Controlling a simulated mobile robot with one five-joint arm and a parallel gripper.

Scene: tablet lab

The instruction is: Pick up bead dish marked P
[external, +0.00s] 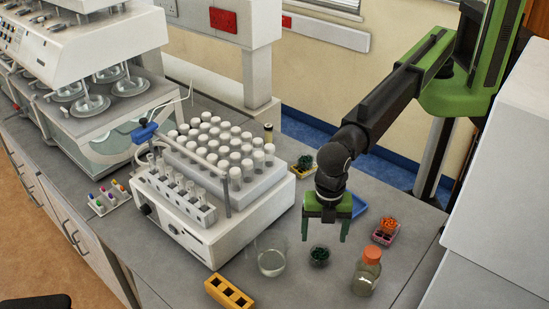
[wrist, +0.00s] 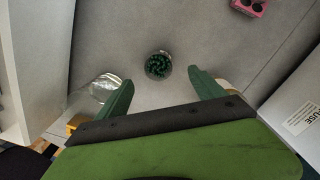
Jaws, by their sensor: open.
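A small clear round dish of dark green beads (external: 319,256) stands on the grey bench below my gripper. In the wrist view the same dish (wrist: 158,66) lies just past the fingertips, about midway between them. My gripper (external: 325,238) is open and empty above the dish, pointing down; its two green fingers also show in the wrist view (wrist: 161,76). Another heap of dark green beads (external: 305,162) sits on a yellow holder farther back. Orange beads (external: 389,223) sit on a pink holder to the right. I cannot read a letter P on any of them.
A glass beaker (external: 271,259) stands close left of the dish, and an orange-capped bottle (external: 367,272) close right. A yellow block with holes (external: 229,293) lies at the front. A blue tray (external: 358,206) is behind my gripper. A white machine with vials (external: 190,225) fills the left.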

